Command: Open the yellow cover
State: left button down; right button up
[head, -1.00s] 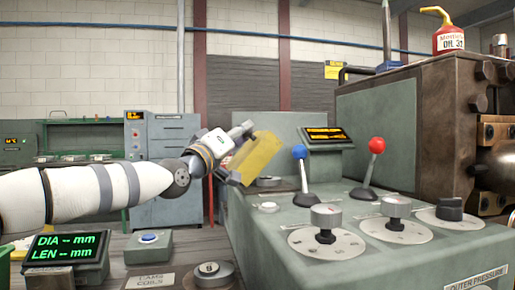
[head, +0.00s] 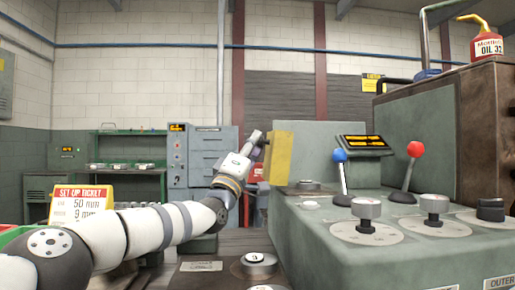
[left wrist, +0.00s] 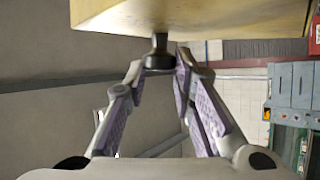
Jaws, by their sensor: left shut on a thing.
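The yellow cover (head: 278,158) stands nearly upright at the far left end of the green-grey console, in the middle of the head view. In the left wrist view its pale yellow panel (left wrist: 190,14) fills the top edge, with a dark knob (left wrist: 159,46) below it. My left gripper (head: 257,146) is at the cover's left side. In the left wrist view its fingertips (left wrist: 162,63) are closed on the knob. What lies behind the cover is hidden. My right gripper is not in view.
The console (head: 400,263) carries a blue-knobbed lever (head: 340,157), a red-knobbed lever (head: 415,150) and several dials, right of the cover. A set-up ticket (head: 80,203) stands at the left. A grey cabinet (head: 203,150) stands behind my arm.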

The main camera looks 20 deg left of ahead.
pick_arm(q)
jog(key=shift+d+f, duration=0.1)
jog(key=shift+f, duration=0.3)
jog(key=c, duration=1.4)
grip_release()
jog(key=shift+r+y, duration=0.1)
jog(key=shift+y, duration=0.2)
jog(key=shift+r, duration=0.1)
notch_tip(320, 180, up, 10)
